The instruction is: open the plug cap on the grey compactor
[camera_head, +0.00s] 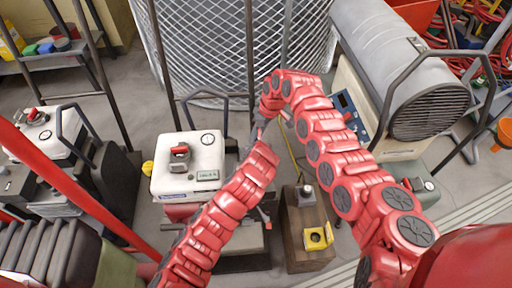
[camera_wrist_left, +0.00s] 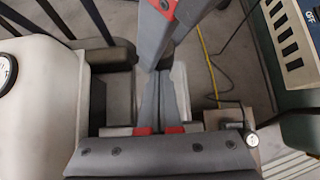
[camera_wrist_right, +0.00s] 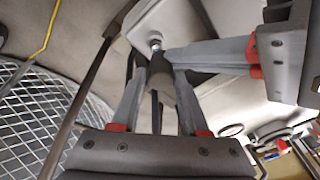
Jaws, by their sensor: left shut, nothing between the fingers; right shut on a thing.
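A machine with a pale tank (camera_head: 205,165) stands left of centre in the head view. A red-and-grey cap (camera_head: 180,153) sits upright on it; I cannot tell that it is open. I cannot tell for certain which machine is the grey compactor. My right gripper (camera_head: 262,118) is shut on a dark grey piece (camera_wrist_right: 160,80), seen between its fingers in the right wrist view. What that piece belongs to is unclear. My left gripper (camera_wrist_left: 158,75) is shut and empty, with its fingertips close to the right gripper's. Both are right of the pale tank, apart from its cap.
A similar machine (camera_head: 45,135) stands at the left, and a grey-green tank (camera_head: 430,190) at the right. A large grey cylinder (camera_head: 400,70) is above the latter. A wooden block (camera_head: 302,240) with a yellow item (camera_head: 318,238) stands right of centre. Black handle bars and posts surround my arms.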

